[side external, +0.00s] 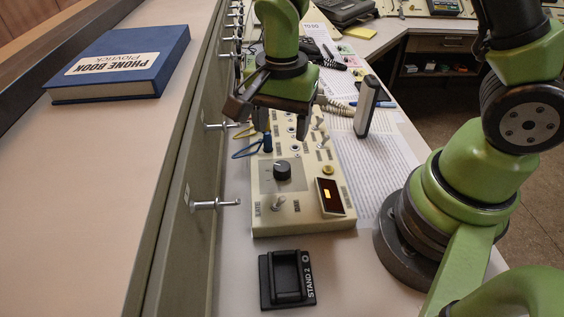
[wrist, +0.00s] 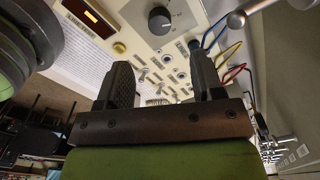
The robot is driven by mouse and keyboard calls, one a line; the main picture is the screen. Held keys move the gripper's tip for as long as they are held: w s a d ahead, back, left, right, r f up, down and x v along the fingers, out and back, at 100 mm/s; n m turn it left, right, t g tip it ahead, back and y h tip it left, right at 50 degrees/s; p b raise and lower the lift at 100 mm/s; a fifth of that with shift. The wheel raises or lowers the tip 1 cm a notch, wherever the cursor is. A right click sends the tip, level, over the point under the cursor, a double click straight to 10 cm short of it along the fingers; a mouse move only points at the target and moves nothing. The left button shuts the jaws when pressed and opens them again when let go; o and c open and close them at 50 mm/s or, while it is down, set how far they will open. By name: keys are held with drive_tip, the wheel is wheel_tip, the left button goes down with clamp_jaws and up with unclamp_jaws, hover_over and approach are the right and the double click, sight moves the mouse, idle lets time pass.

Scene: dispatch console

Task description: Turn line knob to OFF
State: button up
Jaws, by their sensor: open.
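The line knob (side external: 282,169) is a small black rotary knob on a grey square plate, on the front part of the cream console panel (side external: 303,220). In the wrist view the knob (wrist: 159,20) is at the top, with a white pointer mark. My gripper (side external: 283,128) is above the panel, behind the knob in the side view, and apart from it. In the wrist view its two dark fingers (wrist: 162,82) are spread with nothing between them.
Toggle switches and jacks with blue and yellow cables (side external: 245,146) crowd the panel near my gripper. A small display (side external: 330,197) and an upright dark handset-like object (side external: 366,106) stand to the right. An empty black STAND 2 holder (side external: 287,280) lies in front. A blue phone book (side external: 125,62) is on the ledge.

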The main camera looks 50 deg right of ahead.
sight(282, 166)
wheel_tip(282, 166, down, 10)
drive_tip(key=shift+r, duration=0.25)
drive_tip(key=shift+c, duration=0.2)
drive_tip(key=c, duration=0.9)
